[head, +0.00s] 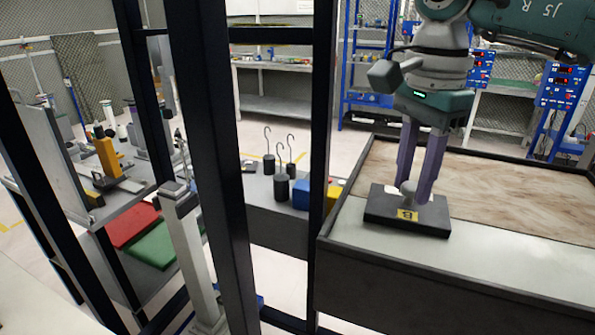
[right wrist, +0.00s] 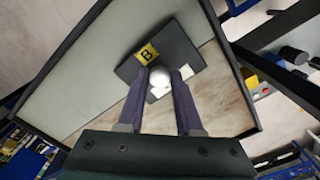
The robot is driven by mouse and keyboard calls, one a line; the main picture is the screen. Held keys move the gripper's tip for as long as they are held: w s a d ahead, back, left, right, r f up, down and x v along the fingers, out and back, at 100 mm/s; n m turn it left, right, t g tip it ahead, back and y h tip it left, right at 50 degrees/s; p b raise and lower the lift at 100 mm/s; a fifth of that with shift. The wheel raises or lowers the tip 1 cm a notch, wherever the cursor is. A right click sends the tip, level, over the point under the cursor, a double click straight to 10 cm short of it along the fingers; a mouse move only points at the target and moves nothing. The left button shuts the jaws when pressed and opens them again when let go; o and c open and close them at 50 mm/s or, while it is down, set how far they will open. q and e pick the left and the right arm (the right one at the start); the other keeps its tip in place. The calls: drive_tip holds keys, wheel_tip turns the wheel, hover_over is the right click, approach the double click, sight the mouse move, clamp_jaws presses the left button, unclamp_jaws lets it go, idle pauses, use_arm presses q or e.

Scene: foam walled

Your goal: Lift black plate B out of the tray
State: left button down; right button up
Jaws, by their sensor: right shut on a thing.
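Black plate B (head: 385,207) is a dark flat block with a yellow label reading B and a pale round knob on top. In the head view it is in the near left part of the tray (head: 480,246). My right gripper (head: 414,190) is above it, its purple fingers shut on the knob. The right wrist view shows the plate (right wrist: 181,47) past the fingertips (right wrist: 160,75), with the knob between them. I cannot tell whether the plate touches the tray floor (right wrist: 85,75). My left gripper is not in view.
The tray's dark raised wall (head: 450,290) runs along the near side. Dark upright posts (head: 210,150) stand left of it. Hooked black weights (head: 281,185) and a blue block (head: 301,194) are on a bench behind the posts. The tray's brown patterned area (head: 500,190) is bare.

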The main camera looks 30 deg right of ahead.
clamp_jaws()
drive_tip(key=shift+r, duration=0.1)
idle(0.8)
